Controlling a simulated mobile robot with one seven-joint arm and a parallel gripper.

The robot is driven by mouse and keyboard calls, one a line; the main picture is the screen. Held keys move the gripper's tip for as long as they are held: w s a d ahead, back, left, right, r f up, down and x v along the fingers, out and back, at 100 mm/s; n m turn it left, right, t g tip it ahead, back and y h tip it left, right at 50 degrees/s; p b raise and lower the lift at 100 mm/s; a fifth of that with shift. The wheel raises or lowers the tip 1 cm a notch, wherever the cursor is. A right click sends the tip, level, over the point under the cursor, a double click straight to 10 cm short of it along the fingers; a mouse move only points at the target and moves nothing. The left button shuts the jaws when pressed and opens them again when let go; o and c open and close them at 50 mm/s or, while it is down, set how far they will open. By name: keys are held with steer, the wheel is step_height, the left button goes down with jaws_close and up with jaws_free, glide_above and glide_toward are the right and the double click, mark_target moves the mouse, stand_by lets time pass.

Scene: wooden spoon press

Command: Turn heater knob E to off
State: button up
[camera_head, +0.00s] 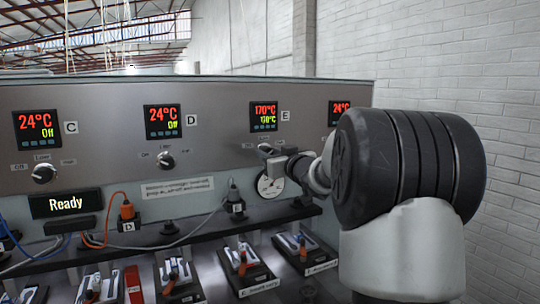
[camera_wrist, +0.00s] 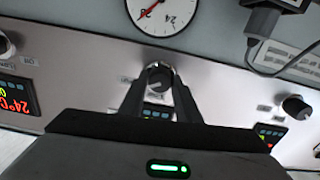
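Heater knob E (camera_wrist: 159,78) is a round dark knob on the grey panel, between my fingertips in the wrist view, which is upside down. A pale mark shows on its face. In the head view my gripper mostly hides it. The E display (camera_head: 264,117) above it reads 170°C in red and 170°C in green. My gripper (camera_head: 268,153) is at the panel just below this display. In the wrist view its two fingers (camera_wrist: 160,82) stand apart, one on each side of the knob. I cannot tell whether they touch it.
Knob C (camera_head: 43,173) and knob D (camera_head: 165,160) sit to the left; their displays read 24°C and Off. A round gauge (camera_head: 269,187) is just below my gripper.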

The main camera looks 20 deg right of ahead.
steer(key=c, duration=0.5)
steer(key=n+b, duration=1.2)
steer(key=n, duration=1.1)
steer(key=shift+n, duration=0.4)
steer(key=shift+b, duration=0.3)
steer(key=o, duration=1.1)
steer(key=shift+c, duration=0.2)
